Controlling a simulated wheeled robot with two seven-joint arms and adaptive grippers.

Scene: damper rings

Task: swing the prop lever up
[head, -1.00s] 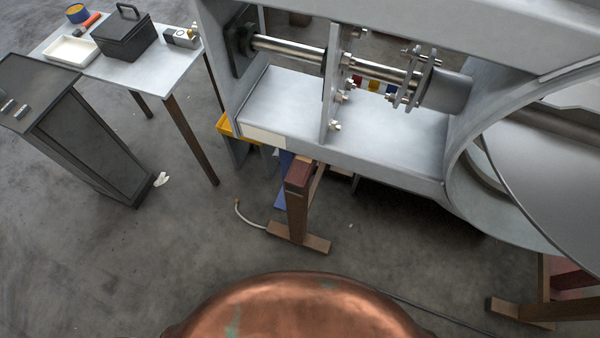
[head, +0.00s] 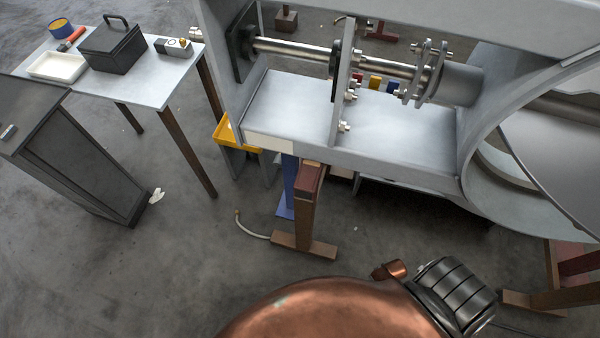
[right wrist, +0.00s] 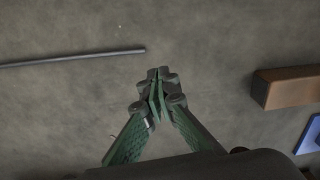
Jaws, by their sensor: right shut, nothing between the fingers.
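A grey metal frame (head: 290,105) holds a horizontal steel shaft (head: 295,48) in the head view. The shaft passes through an upright plate and ends in a bolted flange pair (head: 422,75) beside a large round duct (head: 478,175). I cannot tell which part is the prop lever. My right gripper (right wrist: 160,80) is shut and empty in the right wrist view, with its fingertips together above bare floor. It touches nothing that I can see. My left gripper is in neither view.
A wooden stand (head: 305,215) is under the frame. A table (head: 150,88) with a black case (head: 118,45) and a white tray (head: 57,66) stands left, behind a dark cabinet (head: 80,155). A wooden block (right wrist: 290,87) lies right of my right gripper.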

